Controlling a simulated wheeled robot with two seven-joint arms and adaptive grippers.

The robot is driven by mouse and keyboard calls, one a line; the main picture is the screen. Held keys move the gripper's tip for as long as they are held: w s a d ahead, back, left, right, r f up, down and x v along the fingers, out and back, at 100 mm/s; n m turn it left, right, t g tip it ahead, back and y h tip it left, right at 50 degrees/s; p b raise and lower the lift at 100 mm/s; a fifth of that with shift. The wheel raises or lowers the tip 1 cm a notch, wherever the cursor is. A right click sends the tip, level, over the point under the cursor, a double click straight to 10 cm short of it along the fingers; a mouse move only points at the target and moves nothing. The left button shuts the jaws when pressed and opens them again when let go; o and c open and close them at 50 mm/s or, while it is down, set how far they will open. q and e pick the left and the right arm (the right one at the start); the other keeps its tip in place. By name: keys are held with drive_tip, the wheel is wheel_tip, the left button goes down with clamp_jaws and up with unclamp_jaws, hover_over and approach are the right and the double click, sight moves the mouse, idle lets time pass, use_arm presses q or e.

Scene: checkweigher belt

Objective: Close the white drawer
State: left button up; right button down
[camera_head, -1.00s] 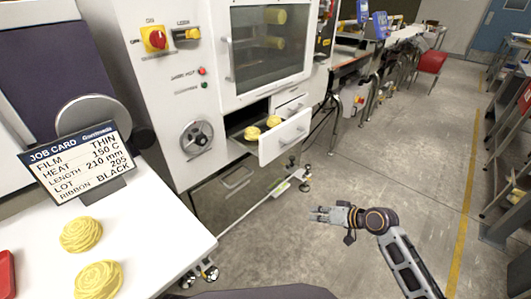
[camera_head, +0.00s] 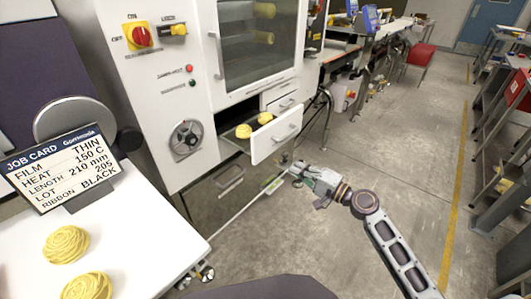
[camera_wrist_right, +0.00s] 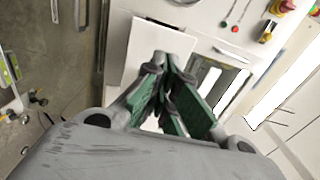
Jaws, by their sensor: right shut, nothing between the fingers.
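The white drawer (camera_head: 277,141) stands pulled out of the white machine, with a bar handle on its front. Two yellow nest-shaped pieces (camera_head: 244,131) lie inside it. My right gripper (camera_head: 293,168) is shut and empty, just below and in front of the drawer front in the head view. In the right wrist view its green-padded fingertips (camera_wrist_right: 168,68) overlap a white panel (camera_wrist_right: 135,48), likely the drawer front. I cannot tell whether they touch it. My left gripper is not in view.
The white machine (camera_head: 155,90) has a red knob and a glass door above the drawer. A smaller drawer (camera_head: 287,104) sits beside it. A white table (camera_head: 130,225) with a job card (camera_head: 62,163) and yellow nests is at the left. The floor (camera_head: 400,170) at the right is mostly clear.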

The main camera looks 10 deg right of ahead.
sight(260, 149)
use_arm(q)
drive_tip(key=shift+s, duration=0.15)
